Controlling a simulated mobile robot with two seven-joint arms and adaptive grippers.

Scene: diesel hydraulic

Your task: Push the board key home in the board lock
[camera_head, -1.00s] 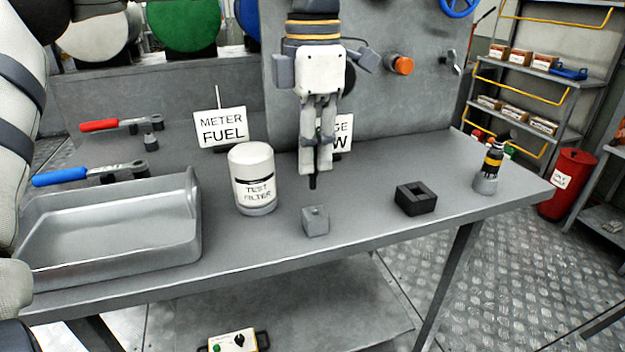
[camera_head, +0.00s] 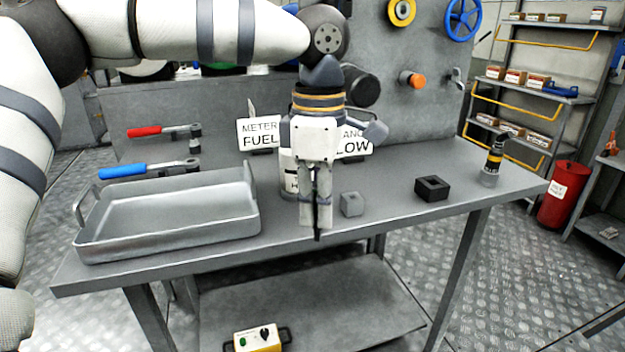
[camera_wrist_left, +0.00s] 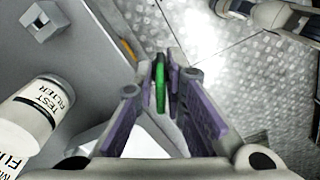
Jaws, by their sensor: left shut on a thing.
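My left gripper (camera_head: 316,225) points down at the table's front edge, left of a small grey block. It is shut on a thin piece, which I take as the board key; its dark tip (camera_head: 317,236) shows below the fingers. In the left wrist view a narrow green part of this key (camera_wrist_left: 160,86) shows between the pads of the gripper (camera_wrist_left: 167,80). The grey block (camera_head: 351,205) has a square hole; it also shows in the wrist view (camera_wrist_left: 43,24). I cannot tell which thing is the board lock. My right gripper is not in view.
A test filter (camera_wrist_left: 38,108) stands behind the left gripper, mostly hidden in the head view. A metal tray (camera_head: 165,245) is at left, a black hollow block (camera_head: 432,188) at right. An upright panel (camera_head: 420,120) with an orange knob (camera_head: 415,80) stands behind. A yellow box (camera_head: 257,341) sits below.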

